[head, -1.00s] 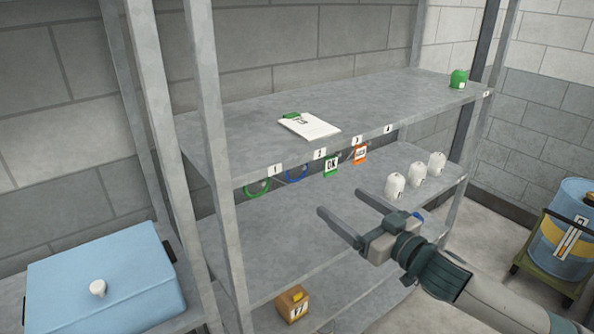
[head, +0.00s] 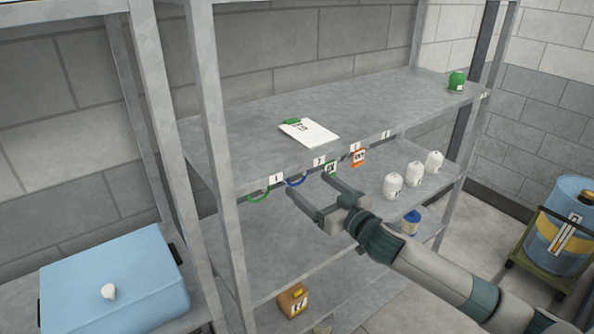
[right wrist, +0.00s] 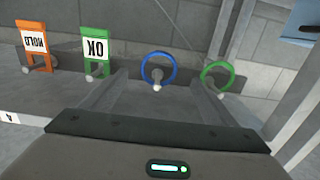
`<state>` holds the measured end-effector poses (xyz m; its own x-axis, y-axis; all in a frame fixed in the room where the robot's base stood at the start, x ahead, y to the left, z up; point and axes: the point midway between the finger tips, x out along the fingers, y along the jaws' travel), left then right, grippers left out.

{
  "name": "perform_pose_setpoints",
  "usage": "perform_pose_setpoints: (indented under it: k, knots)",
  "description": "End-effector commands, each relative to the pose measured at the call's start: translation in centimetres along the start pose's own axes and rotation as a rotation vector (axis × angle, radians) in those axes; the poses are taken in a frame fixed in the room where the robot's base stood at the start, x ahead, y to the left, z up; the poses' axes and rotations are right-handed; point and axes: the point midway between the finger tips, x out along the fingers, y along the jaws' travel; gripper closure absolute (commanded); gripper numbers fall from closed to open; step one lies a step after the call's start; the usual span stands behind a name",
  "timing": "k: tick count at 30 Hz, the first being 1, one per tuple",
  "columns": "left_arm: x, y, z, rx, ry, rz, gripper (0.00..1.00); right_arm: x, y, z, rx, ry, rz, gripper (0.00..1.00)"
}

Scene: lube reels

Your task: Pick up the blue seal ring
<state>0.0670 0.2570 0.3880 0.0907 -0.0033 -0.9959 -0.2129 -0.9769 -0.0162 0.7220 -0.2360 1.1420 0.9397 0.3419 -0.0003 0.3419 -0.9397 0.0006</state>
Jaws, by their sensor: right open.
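The blue seal ring (head: 296,181) hangs under the front edge of the upper shelf, below label 2. In the right wrist view the blue ring (right wrist: 158,70) hangs on a peg, ahead of and between my fingers. My right gripper (head: 308,184) is open and empty, its fingers pointing at the shelf edge near the ring. The fingers (right wrist: 158,88) also show in the right wrist view, apart from the ring. My left gripper is not in view.
A green ring (head: 258,195) hangs left of the blue one. A green OK tag (head: 330,168) and an orange HOLD tag (head: 359,157) hang to the right. White bottles (head: 392,186) and a blue container (head: 410,222) stand on lower shelves. A clipboard (head: 310,132) lies on top.

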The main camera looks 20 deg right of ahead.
Motion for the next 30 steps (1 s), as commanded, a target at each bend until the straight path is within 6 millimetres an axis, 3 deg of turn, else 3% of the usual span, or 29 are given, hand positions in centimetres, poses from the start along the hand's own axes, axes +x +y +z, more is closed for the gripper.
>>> perform_pose_setpoints:
  k: [14, 23, 30]
  knots:
    - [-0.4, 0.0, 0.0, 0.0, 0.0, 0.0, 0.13, 0.5, 0.1, -0.1, 0.001, -0.001, 0.001, 0.19]
    - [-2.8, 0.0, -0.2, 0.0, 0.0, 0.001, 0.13, 3.4, 0.3, -0.3, 0.001, 0.0, 0.001, 0.19]
    - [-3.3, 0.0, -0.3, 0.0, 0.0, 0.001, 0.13, 5.3, 0.3, 0.1, 0.001, -0.001, 0.001, 0.19]
